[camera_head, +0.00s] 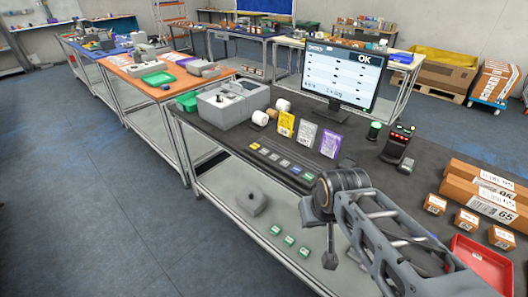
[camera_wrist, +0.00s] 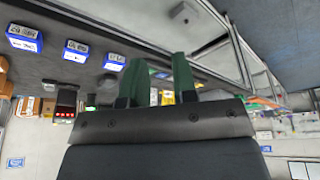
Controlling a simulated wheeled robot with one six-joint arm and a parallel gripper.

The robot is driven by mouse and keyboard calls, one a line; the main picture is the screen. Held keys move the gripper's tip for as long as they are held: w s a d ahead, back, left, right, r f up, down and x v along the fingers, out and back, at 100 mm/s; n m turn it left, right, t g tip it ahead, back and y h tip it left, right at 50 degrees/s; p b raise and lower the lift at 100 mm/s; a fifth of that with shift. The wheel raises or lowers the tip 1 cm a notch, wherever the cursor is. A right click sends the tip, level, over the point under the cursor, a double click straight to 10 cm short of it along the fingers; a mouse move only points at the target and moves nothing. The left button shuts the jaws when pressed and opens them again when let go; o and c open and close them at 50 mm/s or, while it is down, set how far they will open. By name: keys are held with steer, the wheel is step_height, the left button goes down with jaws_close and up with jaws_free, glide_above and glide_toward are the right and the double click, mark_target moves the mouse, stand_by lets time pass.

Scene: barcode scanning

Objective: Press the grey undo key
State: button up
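I cannot pick out the grey key in the wrist view.
A monitor (camera_head: 345,75) showing OK, yellow, grey and purple packets (camera_head: 305,136) and a grey machine (camera_head: 233,103) stand behind the keys. A scanner stand (camera_head: 398,143), cartons (camera_head: 485,190) and a red tray (camera_head: 480,265) are at the right.

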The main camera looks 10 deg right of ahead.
jaws_close()
stand_by(1.4)
